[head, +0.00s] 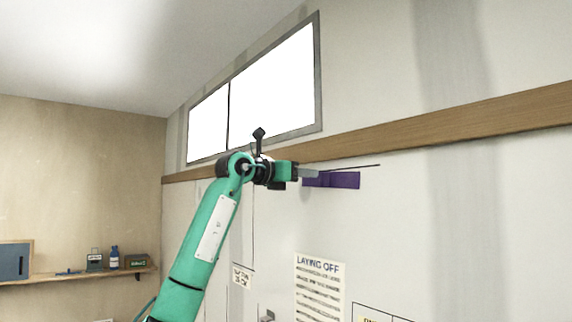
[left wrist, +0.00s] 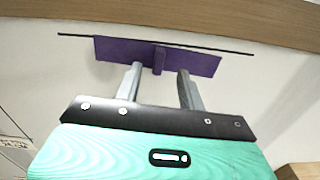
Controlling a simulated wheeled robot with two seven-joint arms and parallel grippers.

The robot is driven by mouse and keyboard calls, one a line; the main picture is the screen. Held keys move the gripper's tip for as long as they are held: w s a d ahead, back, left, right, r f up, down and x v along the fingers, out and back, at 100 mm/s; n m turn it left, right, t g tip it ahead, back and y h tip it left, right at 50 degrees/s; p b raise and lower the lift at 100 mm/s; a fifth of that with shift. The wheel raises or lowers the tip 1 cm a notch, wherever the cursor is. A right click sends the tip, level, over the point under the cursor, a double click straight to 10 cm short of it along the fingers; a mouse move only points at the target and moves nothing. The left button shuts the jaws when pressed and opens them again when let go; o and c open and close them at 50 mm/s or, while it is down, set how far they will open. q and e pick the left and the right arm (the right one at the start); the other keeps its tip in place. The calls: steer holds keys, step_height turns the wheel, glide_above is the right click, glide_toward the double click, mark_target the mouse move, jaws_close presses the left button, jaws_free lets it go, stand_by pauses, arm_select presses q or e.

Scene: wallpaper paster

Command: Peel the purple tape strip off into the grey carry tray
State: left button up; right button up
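The purple tape strip (head: 345,180) is on the pale wall, just below a thin dark line and under the wooden rail. In the left wrist view the strip (left wrist: 195,63) spans the upper middle, with a small purple tab (left wrist: 159,60) standing out from it. My left gripper (head: 312,174) is raised to the wall at the strip's left part. In the left wrist view its two fingers (left wrist: 158,78) are apart, one on each side of the tab, and not closed on it. My right gripper is not in view. The grey carry tray is not in view.
A wooden rail (head: 450,122) runs along the wall above the strip, below a bright window (head: 270,90). A "LAYING OFF" notice (head: 319,288) hangs lower on the wall. A shelf (head: 90,275) with small items is at the far left.

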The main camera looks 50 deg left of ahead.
mark_target(321, 174)
arm_select(q)
steer(key=w+p, duration=0.2)
steer(key=w, duration=0.3)
steer(key=shift+w+d, duration=0.15)
steer(key=shift+d, duration=0.05)
steer(key=shift+w, duration=0.3)
steer(key=shift+w+f, duration=0.1)
steer(key=c, duration=0.7)
jaws_close()
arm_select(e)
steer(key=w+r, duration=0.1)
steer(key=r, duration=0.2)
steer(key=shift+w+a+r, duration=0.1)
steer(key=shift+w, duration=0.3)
